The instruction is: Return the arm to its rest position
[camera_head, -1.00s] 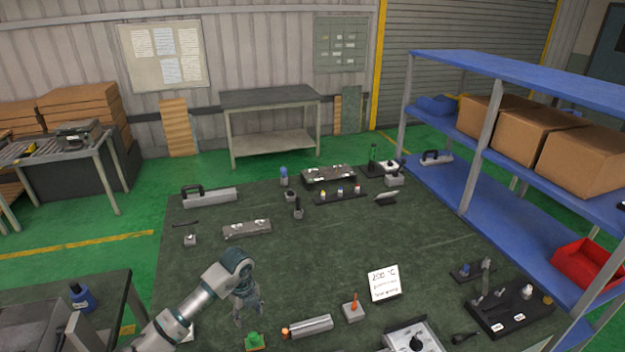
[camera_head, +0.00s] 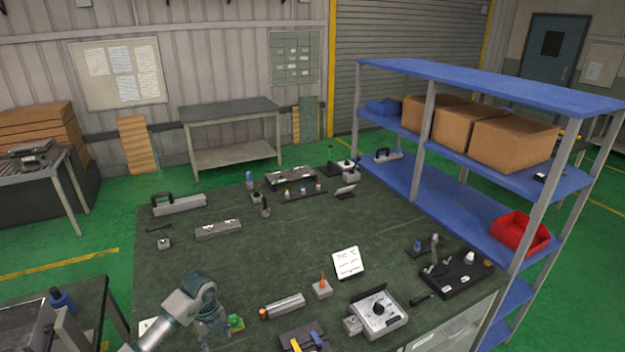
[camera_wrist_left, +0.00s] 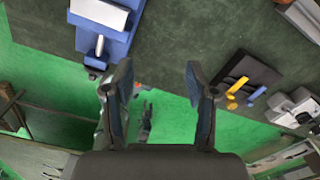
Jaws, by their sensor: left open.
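My left arm comes in at the lower left of the head view. Its gripper (camera_head: 212,328) hangs over the near left part of the dark green work table (camera_head: 290,240). In the left wrist view the two fingers (camera_wrist_left: 157,78) stand wide apart with nothing between them. Green floor and the table edge show beyond them. A silver cylinder with an orange end (camera_head: 283,305) lies on the table to the right of the gripper. A small green item (camera_head: 236,322) sits close beside the gripper. My right gripper is in neither view.
Right of the cylinder are a block with an orange peg (camera_head: 322,289), a white sign (camera_head: 348,262) and a dial box (camera_head: 378,311). A black holder with yellow and blue tools (camera_wrist_left: 250,75) is near the edge. A blue shelf (camera_head: 430,180) stands right. The table's middle is mostly clear.

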